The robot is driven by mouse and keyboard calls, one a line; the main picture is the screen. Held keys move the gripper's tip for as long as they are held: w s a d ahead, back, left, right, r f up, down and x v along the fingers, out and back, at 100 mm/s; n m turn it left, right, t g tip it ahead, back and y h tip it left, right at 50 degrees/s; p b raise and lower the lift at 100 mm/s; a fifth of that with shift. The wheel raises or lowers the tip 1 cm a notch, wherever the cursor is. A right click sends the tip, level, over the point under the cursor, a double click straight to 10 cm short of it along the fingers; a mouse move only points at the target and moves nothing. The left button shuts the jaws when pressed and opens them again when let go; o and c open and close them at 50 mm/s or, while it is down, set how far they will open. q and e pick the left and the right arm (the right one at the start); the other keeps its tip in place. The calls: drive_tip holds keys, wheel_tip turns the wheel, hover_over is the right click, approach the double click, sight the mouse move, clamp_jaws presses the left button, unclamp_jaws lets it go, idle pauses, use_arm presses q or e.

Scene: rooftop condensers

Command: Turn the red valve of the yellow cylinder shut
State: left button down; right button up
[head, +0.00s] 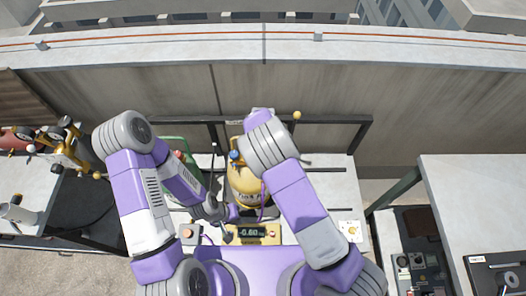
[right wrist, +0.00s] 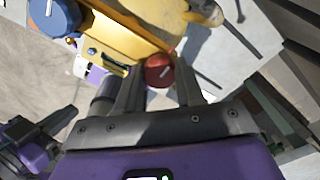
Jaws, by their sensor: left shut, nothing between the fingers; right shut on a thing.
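The yellow cylinder (head: 243,183) stands upright on the bench in the middle of the head view, partly covered by my right arm. A blue knob (head: 236,157) shows near its top and also in the right wrist view (right wrist: 54,16). In the right wrist view the round red valve (right wrist: 160,70), with a pale mark on its face, sits between the fingers of my right gripper (right wrist: 160,88), which is shut on it. In the head view my right arm hides the red valve. My left gripper (head: 226,234) is shut and empty, low in front of the cylinder.
A yellow scale with a lit display (head: 252,234) lies before the cylinder. A dark rail (head: 330,119) runs behind the bench. A grey table (head: 450,190) stands at right. A parapet closes off the back.

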drive_tip(key=o, duration=1)
drive_tip(key=shift+o, duration=0.2)
wheel_tip(320, 180, up, 8)
drive_tip(key=shift+f, duration=0.2)
drive_tip(key=shift+f, duration=0.1)
drive_tip(key=s+d+f+n+g+b, duration=0.1)
drive_tip(key=s+d+f+n+b, duration=0.1)
drive_tip(key=s+d+f+n, duration=0.5)
drive_tip(key=s+d+f+n+b, duration=0.15)
drive_tip(key=d+f, duration=0.25)
drive_tip(key=f, duration=0.5)
drive_tip(key=s+f+n+y+b, duration=0.1)
drive_tip(key=s+f+n+y, duration=0.1)
drive_tip(key=s+n, duration=0.5)
drive_tip(key=s+a+f+n+t+y+b, duration=0.1)
drive_tip(key=s+f+n+y+b, duration=0.1)
drive_tip(key=s+n, duration=0.6)
drive_tip(key=shift+a+f+n+t+b, duration=0.3)
drive_tip(key=shift+f+n, duration=0.15)
drive_tip(key=shift+f, duration=0.3)
